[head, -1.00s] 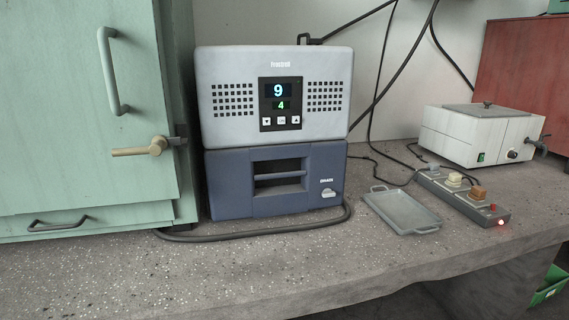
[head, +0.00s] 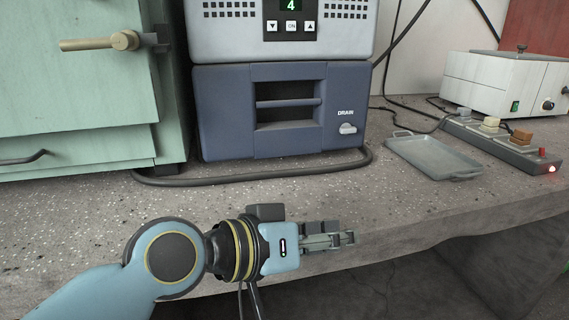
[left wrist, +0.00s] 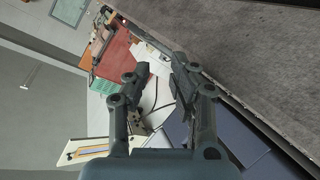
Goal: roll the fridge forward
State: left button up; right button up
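The fridge looks to be the two-part box unit: a pale grey upper part (head: 340,40) with a display and buttons, and a dark blue lower part (head: 220,115). The lower part has a recess with a bar (head: 288,103) and a knob marked DRAIN. It stands upright on the bench; its top is cut off in the head view now. My left gripper (head: 345,238) is in front of and below it, near the bench's front edge, apart from the fridge. In the left wrist view its fingers (left wrist: 162,78) are apart with nothing between them. My right gripper is not in view.
A dark hose (head: 250,177) lies on the bench along the fridge's foot. A green cabinet (head: 75,90) stands close at left. A grey tray (head: 432,156), a power strip (head: 500,144) and a white bath (head: 500,82) are at right. The bench front (head: 400,200) is clear.

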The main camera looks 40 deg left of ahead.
pick_arm(q)
jog(key=w+r+n+t, duration=0.1)
jog(key=r, duration=0.1)
jog(key=w+a+r+n+t, duration=0.1)
jog(key=r, duration=0.1)
jog(key=w+a+r+n+t, duration=0.1)
jog(key=w+t, duration=0.1)
jog(key=shift+r+n+y, duration=0.4)
notch_tip(320, 180, up, 3)
jog(key=w+a+n+t+y, duration=0.2)
jog(key=a+n, duration=0.1)
jog(key=n+g+y, duration=0.1)
jog(key=n+y, duration=1.1)
jog(key=n, duration=0.1)
send_near(286, 105)
jog(key=x, duration=1)
jog(key=shift+w+a+b, duration=0.2)
jog(key=shift+w+b, duration=0.1)
grip_shut()
